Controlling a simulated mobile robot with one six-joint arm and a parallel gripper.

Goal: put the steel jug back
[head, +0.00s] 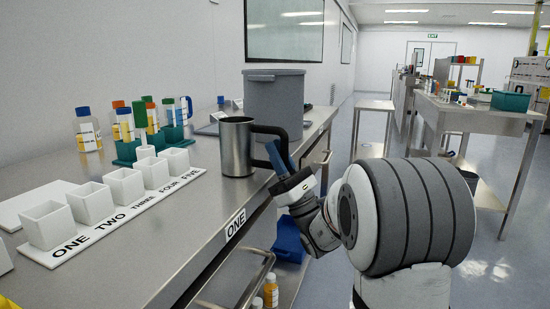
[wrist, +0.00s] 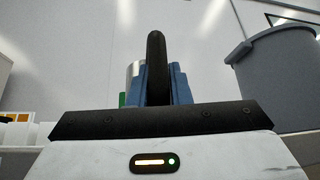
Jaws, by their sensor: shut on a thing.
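The steel jug (head: 236,148) is a shiny cylinder with a black handle (head: 271,130). It is upright at the right edge of the steel bench (head: 150,240), and its base appears to be at the bench top. My gripper (head: 280,156) is at the jug's right side, with its blue fingers at the handle. In the wrist view the black handle (wrist: 156,70) stands between the two blue fingers (wrist: 157,85), which are shut on it. The jug's body (wrist: 133,70) is mostly hidden behind the handle and fingers there.
A grey bin (head: 273,100) stands just behind the jug; it also shows in the wrist view (wrist: 280,80). Several white cups (head: 123,187) stand on a numbered strip at the left. Racks with tubes and bottles (head: 150,135) stand farther back. Bare bench lies in front of the jug.

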